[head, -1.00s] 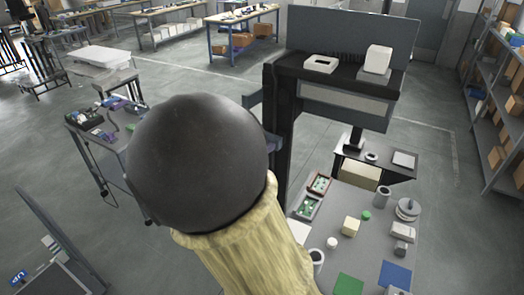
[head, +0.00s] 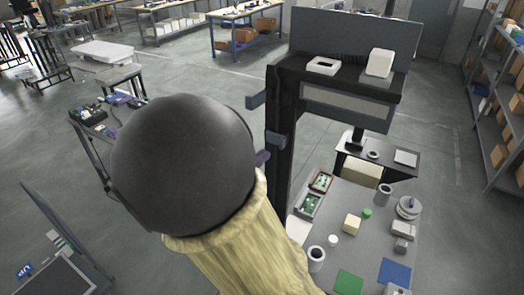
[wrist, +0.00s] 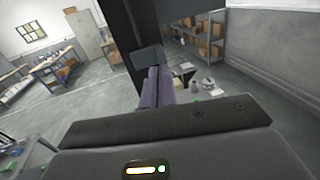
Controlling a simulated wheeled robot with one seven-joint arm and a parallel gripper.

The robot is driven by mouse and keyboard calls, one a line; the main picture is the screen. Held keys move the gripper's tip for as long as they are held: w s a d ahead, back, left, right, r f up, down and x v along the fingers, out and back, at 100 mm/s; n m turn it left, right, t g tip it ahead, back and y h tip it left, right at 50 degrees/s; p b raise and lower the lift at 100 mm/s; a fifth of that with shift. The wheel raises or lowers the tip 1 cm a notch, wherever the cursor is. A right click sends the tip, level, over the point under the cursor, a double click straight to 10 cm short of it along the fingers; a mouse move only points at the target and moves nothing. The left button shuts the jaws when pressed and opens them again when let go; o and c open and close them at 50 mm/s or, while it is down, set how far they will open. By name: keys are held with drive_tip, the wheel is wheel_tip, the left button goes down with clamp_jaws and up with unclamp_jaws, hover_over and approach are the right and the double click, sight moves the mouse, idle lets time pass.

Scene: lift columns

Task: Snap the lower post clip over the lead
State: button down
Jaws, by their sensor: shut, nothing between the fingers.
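The dark upright post (head: 281,170) stands at the left front corner of the bench. Two grey-blue clip blocks stick out from it: an upper one (head: 257,100) pointing left and the lower post clip (head: 276,141). In the wrist view a grey clip block (wrist: 147,59) on the post is just beyond my fingertips. My gripper (wrist: 154,80) has purple fingers, shut together and empty; whether they touch the clip I cannot tell. I cannot make out the lead.
My own arm covers the middle of the head view. The bench (head: 340,220) right of the post holds a green-board tray (head: 308,205), cups and blocks. A shelf (head: 340,75) spans above it. Open floor lies left of the post.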

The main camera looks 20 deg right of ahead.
drive_tip(key=s+a+p, duration=0.1)
drive_tip(key=s+a, duration=0.1)
drive_tip(key=shift+a, duration=0.3)
idle(0.4)
drive_tip(key=s+d+f+m+g+y+b, duration=0.1)
drive_tip(key=s+f+m+g+y+b, duration=0.3)
drive_tip(key=f, duration=0.6)
drive_tip(key=s+d+f+m+g+y+b, duration=0.25)
drive_tip(key=s+f+m+g+y, duration=0.2)
drive_tip(key=f+m, duration=0.4)
drive_tip(key=w+a+f+m+t+y+b, duration=0.3)
drive_tip(key=a+f+m+t+y+b, duration=0.1)
drive_tip(key=m, duration=0.6)
wheel_tip(320, 180, down, 4)
drive_tip(key=a+y+b, duration=0.1)
drive_tip(key=a+y, duration=0.1)
drive_tip(key=y, duration=0.2)
drive_tip(key=shift+w+r, duration=0.25)
